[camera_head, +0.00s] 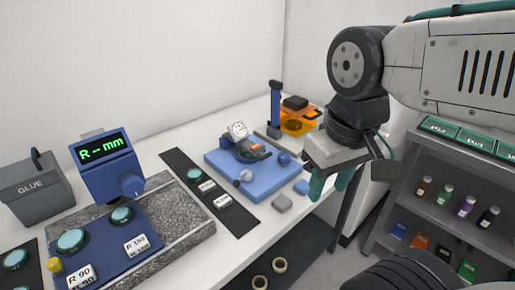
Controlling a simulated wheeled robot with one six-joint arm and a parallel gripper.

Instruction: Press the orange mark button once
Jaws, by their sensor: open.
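No part can be told for certain as the orange mark button. A small orange-red patch (257,148) shows on the dark device beside the round dial gauge (239,130), on the blue plate (268,190). My gripper (329,191) hangs at the right, past the table's edge in the picture, with teal fingers pointing down. The fingers are apart with nothing seen between them. It is to the right of the blue plate and does not appear to touch anything.
A granite slab (186,215) bears a blue readout (101,158) showing "R-mm". A shelf (433,205) with bottles stands right.

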